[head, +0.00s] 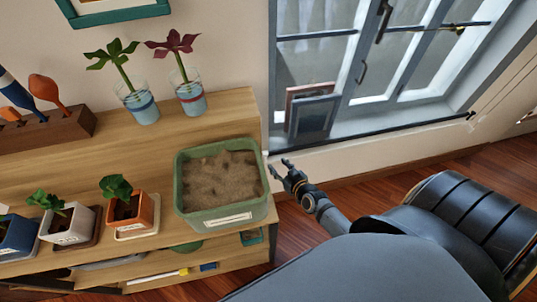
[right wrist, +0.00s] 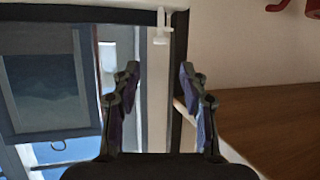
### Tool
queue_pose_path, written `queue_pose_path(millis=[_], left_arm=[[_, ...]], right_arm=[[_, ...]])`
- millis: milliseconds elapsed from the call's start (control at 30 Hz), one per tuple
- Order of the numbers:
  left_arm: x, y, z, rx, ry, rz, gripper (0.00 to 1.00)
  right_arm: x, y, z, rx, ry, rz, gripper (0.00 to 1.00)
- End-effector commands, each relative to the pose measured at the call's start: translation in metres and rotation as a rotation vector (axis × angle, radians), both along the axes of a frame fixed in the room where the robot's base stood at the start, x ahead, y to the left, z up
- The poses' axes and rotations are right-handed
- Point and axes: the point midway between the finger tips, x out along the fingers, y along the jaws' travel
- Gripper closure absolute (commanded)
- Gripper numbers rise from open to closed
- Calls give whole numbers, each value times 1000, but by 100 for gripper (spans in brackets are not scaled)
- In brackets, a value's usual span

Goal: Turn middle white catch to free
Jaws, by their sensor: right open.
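A small white catch (right wrist: 160,38) shows near the top of the right wrist view, against the dark edge of a frame. I cannot tell from its shape whether it is turned to free or whether it is the middle one. In the head view I cannot make it out clearly. My right gripper (head: 279,166) is open and empty, beside the right edge of the wooden shelf and below the window. In the right wrist view its fingers (right wrist: 158,74) are spread, with the catch beyond the gap between them, apart from both. My left gripper is out of view.
The wooden shelf (head: 70,160) stands left of my right gripper, with a green sand-filled tub (head: 222,222) close to its right edge. Potted plants and cuttings in glasses stand farther left. The window (head: 400,60) is behind, with framed pictures (head: 312,112) on its sill.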

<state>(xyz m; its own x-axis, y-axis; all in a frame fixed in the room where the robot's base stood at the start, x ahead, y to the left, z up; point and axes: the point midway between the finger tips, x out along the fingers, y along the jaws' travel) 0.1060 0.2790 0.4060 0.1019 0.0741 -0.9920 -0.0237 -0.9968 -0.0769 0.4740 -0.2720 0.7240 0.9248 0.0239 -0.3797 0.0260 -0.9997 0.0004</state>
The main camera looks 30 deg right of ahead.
Motion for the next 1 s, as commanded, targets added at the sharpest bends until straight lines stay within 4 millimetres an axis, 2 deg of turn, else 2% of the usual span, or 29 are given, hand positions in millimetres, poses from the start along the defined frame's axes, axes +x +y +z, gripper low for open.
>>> queue_pose_path(millis=[200, 400, 533, 767, 867, 1000], left_arm=[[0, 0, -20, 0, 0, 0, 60], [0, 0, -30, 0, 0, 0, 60], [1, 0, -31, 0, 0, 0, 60], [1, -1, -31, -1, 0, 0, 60], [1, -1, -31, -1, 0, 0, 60], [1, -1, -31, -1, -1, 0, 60]], right_arm=[[45, 2, -22, 3, -2, -1, 56], [74, 2, -33, 2, 0, -1, 56], [81, 2, -35, 1, 2, 0, 56], [83, 3, -35, 1, 2, 1, 56], [82, 3, -35, 1, 2, 1, 66], [82, 3, -35, 1, 2, 1, 85]])
